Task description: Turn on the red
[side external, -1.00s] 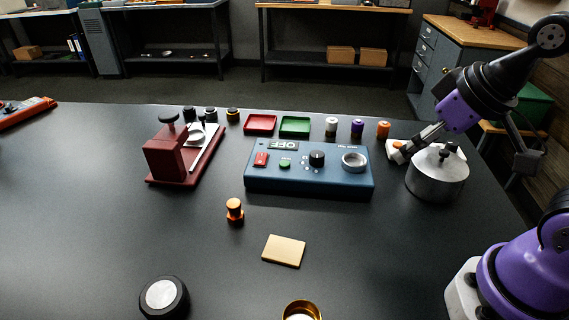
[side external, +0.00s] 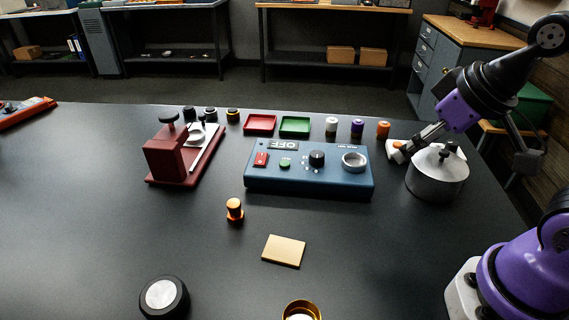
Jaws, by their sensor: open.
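A blue control box (side external: 310,183) sits at the middle of the dark table. On its top are a red rocker switch (side external: 261,159) at the left, a green button (side external: 285,162), a black knob (side external: 317,158) and a round silver ring (side external: 354,161). A small display (side external: 284,146) at its back edge reads OFF, upside down in this view. My gripper (side external: 402,150) is open at the right, beyond the box's right end and just behind the grey metal pot. It is well away from the red switch. Its fingertips are small and partly hard to make out.
A grey lidded pot (side external: 436,177) stands right of the box. A dark red press (side external: 170,158) stands left. Red (side external: 260,123) and green (side external: 295,126) trays and several small capped cylinders line the back. An orange knob (side external: 235,209) and tan pad (side external: 284,251) lie in front.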

